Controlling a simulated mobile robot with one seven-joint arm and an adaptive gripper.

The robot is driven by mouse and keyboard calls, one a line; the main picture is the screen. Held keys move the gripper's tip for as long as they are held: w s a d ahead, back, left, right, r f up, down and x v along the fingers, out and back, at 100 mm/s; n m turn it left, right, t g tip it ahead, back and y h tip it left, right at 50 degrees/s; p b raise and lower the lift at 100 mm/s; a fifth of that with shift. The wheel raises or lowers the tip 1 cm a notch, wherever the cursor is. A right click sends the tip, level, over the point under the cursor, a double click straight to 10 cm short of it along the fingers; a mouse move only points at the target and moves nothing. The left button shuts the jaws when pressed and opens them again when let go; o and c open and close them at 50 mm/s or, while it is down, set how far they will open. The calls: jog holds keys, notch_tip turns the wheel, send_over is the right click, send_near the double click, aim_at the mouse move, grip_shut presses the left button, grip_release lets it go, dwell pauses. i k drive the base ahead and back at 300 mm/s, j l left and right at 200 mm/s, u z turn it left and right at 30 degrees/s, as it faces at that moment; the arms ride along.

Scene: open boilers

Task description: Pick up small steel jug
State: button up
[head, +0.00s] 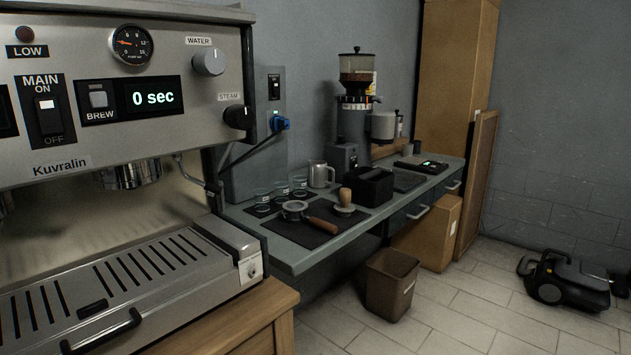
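A small steel jug (319,174) stands upright on the grey-green counter (348,225), near the wall. Its handle points to the right. Small clear cups (281,188) stand to its left and in front of it, and a black knock box (369,186) is to its right. The jug looks unobstructed from above. My gripper is not in the head view.
An espresso machine (120,110) fills the left side. A grinder (356,110) stands behind.

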aim_at(318, 171)
jog(key=i+l+u, duration=0.25)
jog(key=i+l, duration=0.2)
jog(key=l, duration=0.25)
jog(key=i+l+u, duration=0.3)
jog(key=i+l, duration=0.15)
jog(key=l, duration=0.3)
jog(key=i+l+u, duration=0.1)
jog(key=l, duration=0.3)
jog(key=i+l+u, duration=0.15)
jog(key=l, duration=0.3)
jog(key=i+l+u, duration=0.15)
jog(key=l, duration=0.3)
jog(key=i+l+u, duration=0.15)
jog(key=l, duration=0.3)
jog(key=i+z, duration=0.1)
jog(key=i, duration=0.5)
